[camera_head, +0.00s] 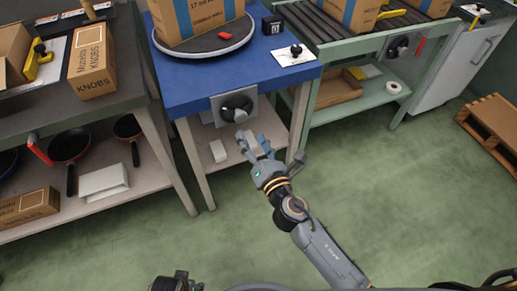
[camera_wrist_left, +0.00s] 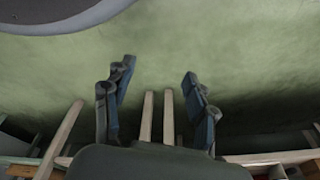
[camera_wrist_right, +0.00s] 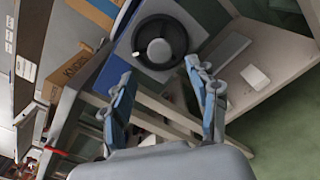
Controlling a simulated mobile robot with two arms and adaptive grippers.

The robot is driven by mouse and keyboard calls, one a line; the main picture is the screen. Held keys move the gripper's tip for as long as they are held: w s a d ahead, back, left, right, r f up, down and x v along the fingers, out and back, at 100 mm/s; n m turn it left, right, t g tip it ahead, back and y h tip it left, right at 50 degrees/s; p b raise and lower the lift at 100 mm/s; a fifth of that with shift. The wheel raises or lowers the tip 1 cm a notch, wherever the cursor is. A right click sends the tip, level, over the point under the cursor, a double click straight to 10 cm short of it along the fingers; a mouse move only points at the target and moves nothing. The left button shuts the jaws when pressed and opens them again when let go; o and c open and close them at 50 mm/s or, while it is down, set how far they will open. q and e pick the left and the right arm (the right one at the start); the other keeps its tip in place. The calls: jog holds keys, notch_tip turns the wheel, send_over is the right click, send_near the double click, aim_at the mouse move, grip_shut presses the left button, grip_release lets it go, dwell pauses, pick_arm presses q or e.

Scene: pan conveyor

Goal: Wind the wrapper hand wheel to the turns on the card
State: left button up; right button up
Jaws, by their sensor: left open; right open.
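The black hand wheel (camera_head: 236,108) sits on a grey plate on the front of the blue wrapper table (camera_head: 262,62). It also shows in the right wrist view (camera_wrist_right: 160,42), ahead of the fingers. My right gripper (camera_head: 254,144) is open and empty, just below and right of the wheel, apart from it. A white card (camera_head: 291,55) with a black knob or pointer lies on the blue table top; its writing is too small to read. My left gripper (camera_wrist_left: 155,95) is open and empty over bare floor in the left wrist view. In the head view only a dark part of the left arm shows.
A round turntable (camera_head: 203,44) carries a carton (camera_head: 196,15). A bench with pans (camera_head: 70,145) and cartons stands left. A green roller conveyor (camera_head: 340,45) with its own crank stands right. A pallet (camera_head: 492,127) lies far right. The floor in front is clear.

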jog(key=shift+v, duration=2.15)
